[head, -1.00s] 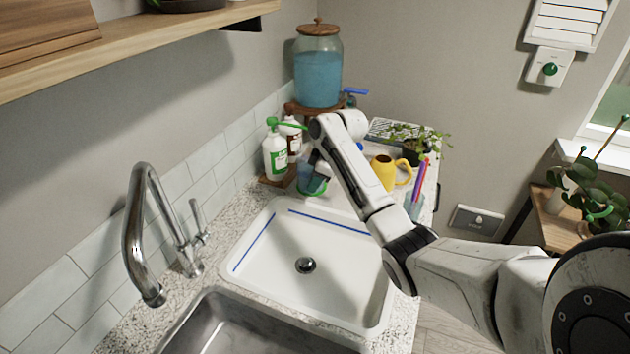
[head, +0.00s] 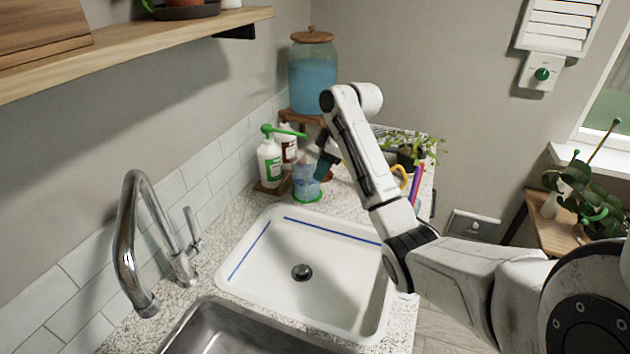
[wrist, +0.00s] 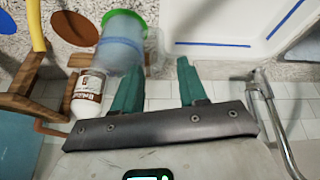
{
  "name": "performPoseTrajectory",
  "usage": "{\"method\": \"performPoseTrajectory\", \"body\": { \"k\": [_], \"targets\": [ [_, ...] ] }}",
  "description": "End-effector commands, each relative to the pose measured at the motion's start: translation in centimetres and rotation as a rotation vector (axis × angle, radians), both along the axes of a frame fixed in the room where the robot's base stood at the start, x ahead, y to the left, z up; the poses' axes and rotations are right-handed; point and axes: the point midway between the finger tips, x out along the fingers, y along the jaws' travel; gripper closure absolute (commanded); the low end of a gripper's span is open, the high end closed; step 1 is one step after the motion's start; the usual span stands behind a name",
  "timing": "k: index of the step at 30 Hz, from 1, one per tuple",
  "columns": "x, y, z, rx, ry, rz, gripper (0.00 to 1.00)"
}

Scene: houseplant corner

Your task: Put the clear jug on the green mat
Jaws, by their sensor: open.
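The clear jug (head: 305,180), bluish inside, stands upright on the round green mat (head: 308,198) on the counter behind the sink. In the wrist view the jug (wrist: 118,45) shows beyond my left finger, with the mat's green rim (wrist: 125,16) past it. My gripper (head: 324,160) is above and to the right of the jug in the head view. Its green fingers (wrist: 160,85) are apart with nothing between them. Whether the left finger touches the jug is hard to tell.
A white bottle with a green pump (head: 269,160) and a brown-labelled bottle (wrist: 88,95) stand close to the jug. A blue dispenser (head: 313,85) stands behind on a wooden stand. The white sink basin (head: 320,260) in front is empty. A chrome tap (head: 130,230) is at left.

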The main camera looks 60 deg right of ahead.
Motion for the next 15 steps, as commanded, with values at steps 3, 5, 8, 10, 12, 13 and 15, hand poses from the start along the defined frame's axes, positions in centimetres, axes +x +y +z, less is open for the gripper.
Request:
{"method": "performPoseTrajectory", "body": {
  "k": [3, 5, 8, 10, 12, 13, 15],
  "targets": [
    [-0.7, -0.1, 1.6, -0.001, -0.001, 0.001, 0.58],
    [-0.9, -0.1, 2.2, 0.0, 0.0, 0.001, 0.58],
    [-1.2, -0.1, 2.8, 0.0, -0.001, 0.001, 0.58],
    [-1.3, -0.1, 3.0, 0.0, 0.0, 0.001, 0.58],
    [-1.3, -0.1, 3.0, 0.0, 0.0, 0.001, 0.58],
    [-1.3, -0.1, 3.0, 0.002, 0.001, 0.001, 0.58],
    [-1.3, -0.1, 3.0, 0.002, 0.001, 0.001, 0.58]
  ]
}}
